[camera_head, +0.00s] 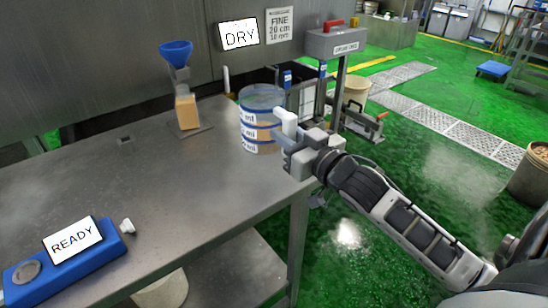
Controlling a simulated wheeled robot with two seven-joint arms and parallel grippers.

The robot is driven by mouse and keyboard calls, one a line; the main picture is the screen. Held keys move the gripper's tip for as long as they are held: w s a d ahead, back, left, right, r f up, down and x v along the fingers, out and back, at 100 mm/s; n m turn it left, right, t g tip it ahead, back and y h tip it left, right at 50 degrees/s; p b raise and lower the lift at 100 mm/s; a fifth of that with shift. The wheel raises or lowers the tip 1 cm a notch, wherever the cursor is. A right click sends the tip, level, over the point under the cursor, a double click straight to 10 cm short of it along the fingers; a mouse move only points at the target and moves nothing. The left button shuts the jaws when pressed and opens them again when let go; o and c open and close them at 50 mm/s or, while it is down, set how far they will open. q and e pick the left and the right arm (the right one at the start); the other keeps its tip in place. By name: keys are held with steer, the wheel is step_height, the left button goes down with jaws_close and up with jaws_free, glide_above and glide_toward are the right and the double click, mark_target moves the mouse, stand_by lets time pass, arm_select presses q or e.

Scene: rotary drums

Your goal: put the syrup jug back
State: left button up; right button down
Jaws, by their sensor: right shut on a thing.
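A clear round jug with blue bands, white labels and amber-brown contents, which I take for the syrup jug (262,108), is upright at the right end of the steel table (150,190). A white handle-like piece (286,121) stands at its right side. My right gripper (285,142) comes in from the right and is shut at this white piece, close against the jug. The fingertips are partly hidden, and I cannot tell whether the jug's base touches the table. My left gripper is not in view.
A blue funnel (176,53) stands above an amber block on a small stand (187,112). A blue device with a READY sign (72,240) lies at the front left, with a small white piece (127,225) beside it. The table's middle is clear. A grey frame (337,43) stands behind.

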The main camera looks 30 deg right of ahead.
steer(key=shift+w+a+f, duration=0.1)
steer(key=shift+w+f, duration=0.55)
steer(key=shift+f, duration=0.7)
steer(key=shift+w+a+f, duration=0.1)
steer(key=shift+w+f, duration=0.55)
steer(key=shift+f, duration=0.75)
steer(key=shift+w+f, duration=0.65)
steer(key=shift+f, duration=0.7)
steer(key=shift+f, duration=0.1)
steer(key=c, duration=1.2)
jaws_free()
